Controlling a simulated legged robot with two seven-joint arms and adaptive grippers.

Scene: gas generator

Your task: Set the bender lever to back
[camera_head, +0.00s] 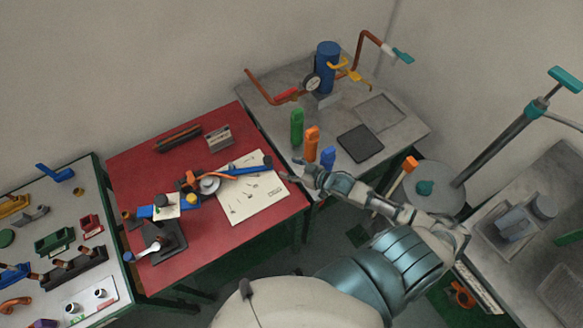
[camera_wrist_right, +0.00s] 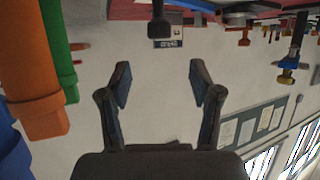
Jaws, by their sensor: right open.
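The tube bender (camera_head: 208,185) lies on the red table, with a grey round head and orange parts at its left. Its long blue lever (camera_head: 245,171) points right and ends in a dark tip near the table's right edge. My right gripper (camera_head: 292,170) is just right of that tip, apart from it, above the gap between the two tables. In the right wrist view, its two dark fingers (camera_wrist_right: 160,85) are spread and empty. My left gripper is not in view.
Green (camera_head: 297,126), orange (camera_head: 311,141) and blue (camera_head: 327,157) upright pieces stand close behind my right gripper. A white sheet (camera_head: 262,205) lies beneath the lever. The grey table carries a blue cylinder (camera_head: 327,68) with copper pipes. A cluttered table stands at left.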

